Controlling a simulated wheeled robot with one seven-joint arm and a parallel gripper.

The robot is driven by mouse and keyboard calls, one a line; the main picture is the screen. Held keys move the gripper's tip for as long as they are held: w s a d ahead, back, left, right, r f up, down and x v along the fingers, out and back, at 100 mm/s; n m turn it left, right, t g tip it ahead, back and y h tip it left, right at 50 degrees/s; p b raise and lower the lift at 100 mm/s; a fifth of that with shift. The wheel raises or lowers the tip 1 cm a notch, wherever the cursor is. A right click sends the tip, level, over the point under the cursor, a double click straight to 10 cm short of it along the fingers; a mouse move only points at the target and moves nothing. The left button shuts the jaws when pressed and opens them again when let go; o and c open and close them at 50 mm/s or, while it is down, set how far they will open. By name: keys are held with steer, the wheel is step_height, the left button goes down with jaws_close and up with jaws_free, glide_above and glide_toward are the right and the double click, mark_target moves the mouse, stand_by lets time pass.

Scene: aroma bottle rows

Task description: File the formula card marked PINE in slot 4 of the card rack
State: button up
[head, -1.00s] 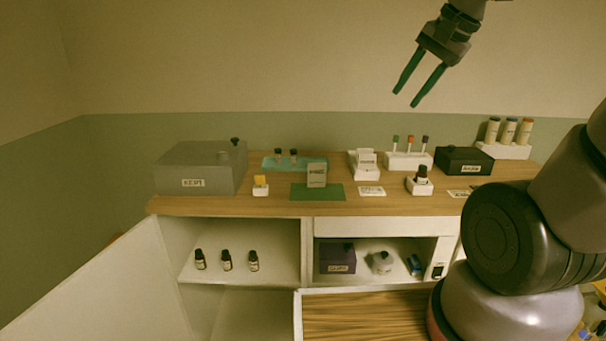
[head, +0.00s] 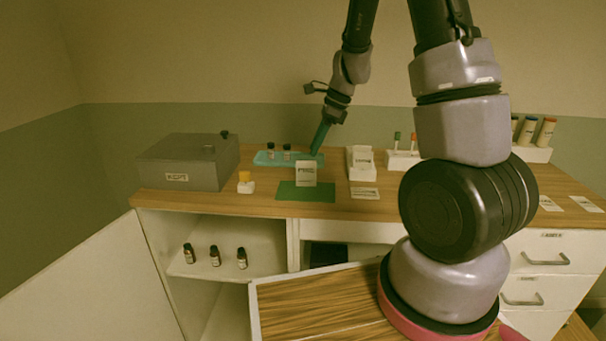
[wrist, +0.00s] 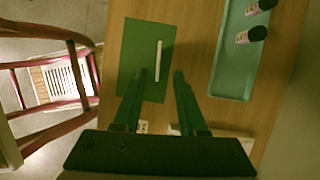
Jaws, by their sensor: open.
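A pale card (head: 306,173) stands upright on the green mat (head: 290,191) on the counter. Its printing is too small to read surely. In the wrist view the card (wrist: 158,60) shows edge-on as a thin pale strip on the mat (wrist: 133,50). My gripper (head: 318,152) points down behind the card in the head view. In the wrist view my gripper (wrist: 160,74) is open and empty, its two green fingers apart with the card's strip between and beyond the tips. A white rack (head: 361,172) with cards stands right of the mat; its slot numbers are unreadable.
A teal tray (head: 263,159) with small bottles lies behind the mat, close to my gripper. A flat label card (head: 365,193) lies before the rack. My arm hides part of the counter's right.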

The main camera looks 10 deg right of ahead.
glide_above(306, 186)
step_height(306, 186, down, 7)
steer(key=shift+w+f, duration=0.15)
steer(key=shift+c, duration=0.3)
jaws_close()
